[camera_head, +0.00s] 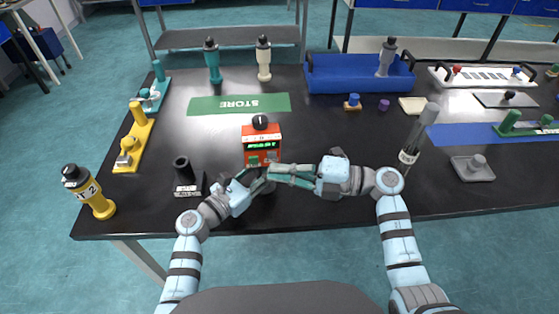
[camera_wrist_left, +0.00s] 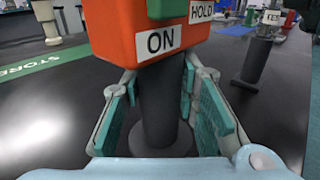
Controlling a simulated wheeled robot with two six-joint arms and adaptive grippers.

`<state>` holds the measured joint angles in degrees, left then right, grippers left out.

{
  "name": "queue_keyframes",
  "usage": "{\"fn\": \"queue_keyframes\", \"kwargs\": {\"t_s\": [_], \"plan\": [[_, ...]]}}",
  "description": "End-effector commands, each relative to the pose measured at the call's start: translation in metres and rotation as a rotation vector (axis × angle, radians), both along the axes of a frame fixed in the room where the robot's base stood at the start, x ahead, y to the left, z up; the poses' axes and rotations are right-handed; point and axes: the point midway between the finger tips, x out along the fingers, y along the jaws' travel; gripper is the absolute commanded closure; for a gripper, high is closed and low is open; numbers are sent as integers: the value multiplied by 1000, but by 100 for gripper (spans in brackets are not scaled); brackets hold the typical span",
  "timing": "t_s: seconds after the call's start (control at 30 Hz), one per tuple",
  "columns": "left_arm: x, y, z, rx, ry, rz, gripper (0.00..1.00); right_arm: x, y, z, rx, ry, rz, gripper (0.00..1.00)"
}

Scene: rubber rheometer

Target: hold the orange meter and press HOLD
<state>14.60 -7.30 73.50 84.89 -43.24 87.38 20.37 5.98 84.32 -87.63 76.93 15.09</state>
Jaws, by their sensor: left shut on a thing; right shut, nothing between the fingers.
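The orange meter (camera_head: 262,136) stands upright near the table's front edge, with a black knob on top and a lit green display. In the left wrist view the lower body of the meter (camera_wrist_left: 120,35) shows labels ON and HOLD above a dark grey post. My left gripper (camera_wrist_left: 160,105) has its teal fingers on both sides of this post and is shut on it. My right gripper (camera_head: 273,173) is shut and empty, its tips at the meter's lower front, by the right-hand button. I cannot tell whether they touch it.
A green STORE mat (camera_head: 239,104) lies behind the meter. A clear-and-grey cylinder (camera_head: 413,140) stands to the right. The dark table (camera_head: 330,130) is bare between them.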

Motion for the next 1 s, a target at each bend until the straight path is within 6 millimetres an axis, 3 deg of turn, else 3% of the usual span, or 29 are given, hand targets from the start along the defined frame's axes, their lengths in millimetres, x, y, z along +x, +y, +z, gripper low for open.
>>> {"fn": "queue_keyframes", "kwargs": {"t_s": [0.07,0.3,0.5,0.97,1.0], "plan": [[0,0,-2,2,2,1,100,-14,-6,-1,-3,1,1,100],[0,1,-1,2,2,4,100,-27,-64,-1,-5,2,3,100],[1,1,-1,2,2,5,100,-35,-92,0,-2,0,4,100],[1,2,-1,3,1,5,100,-36,-97,0,0,0,5,100],[1,2,-1,3,1,6,66,-36,-97,0,0,0,5,100]]}}
